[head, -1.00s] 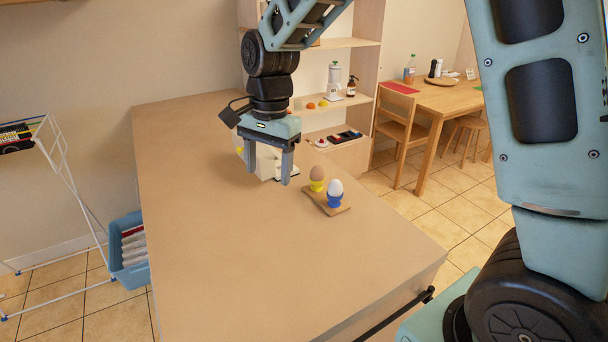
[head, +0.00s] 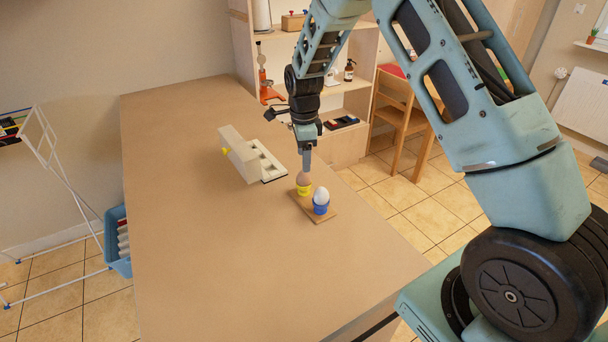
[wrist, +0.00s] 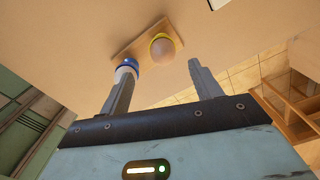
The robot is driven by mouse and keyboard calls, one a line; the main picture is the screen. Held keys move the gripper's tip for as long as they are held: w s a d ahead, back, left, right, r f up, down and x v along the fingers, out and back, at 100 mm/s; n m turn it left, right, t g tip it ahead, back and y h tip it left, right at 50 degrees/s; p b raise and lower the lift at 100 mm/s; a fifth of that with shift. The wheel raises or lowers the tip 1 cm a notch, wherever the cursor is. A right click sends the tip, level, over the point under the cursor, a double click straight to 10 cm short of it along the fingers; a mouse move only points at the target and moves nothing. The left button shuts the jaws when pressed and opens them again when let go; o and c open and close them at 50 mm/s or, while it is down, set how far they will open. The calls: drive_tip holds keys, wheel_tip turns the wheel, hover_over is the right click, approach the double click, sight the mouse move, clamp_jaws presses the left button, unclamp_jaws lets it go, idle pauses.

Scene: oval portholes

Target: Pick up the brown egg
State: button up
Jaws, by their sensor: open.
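The brown egg (head: 304,179) sits upright in a yellow egg cup (head: 304,190) on a small wooden board (head: 329,216). The white egg (head: 321,195) stands beside it in a blue cup (head: 321,208), nearer the front. My gripper (head: 307,160) points down right at the brown egg's top in the head view. In the wrist view my gripper (wrist: 158,70) is open and empty. The brown egg (wrist: 164,50) shows in the gap, a little beyond the fingertips. The left finger partly covers the white egg and blue cup (wrist: 129,63). I cannot tell whether a finger touches anything.
A white carton-like box with an open lid (head: 262,160) stands on the counter left of the board. The front and left of the counter (head: 220,250) are clear. A shelf unit (head: 345,100) stands behind, and a wooden chair (head: 400,115) to the right.

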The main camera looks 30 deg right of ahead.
sight(304, 178)
drive_tip(key=shift+w+d+f+p, duration=0.1)
drive_tip(key=shift+f+p, duration=0.7)
drive_tip(key=shift+f, duration=0.9)
drive_tip(key=shift+w+f+p, duration=0.1)
drive_tip(key=shift+f+p, duration=0.65)
drive_tip(key=shift+f, duration=0.9)
drive_tip(key=c, duration=0.7)
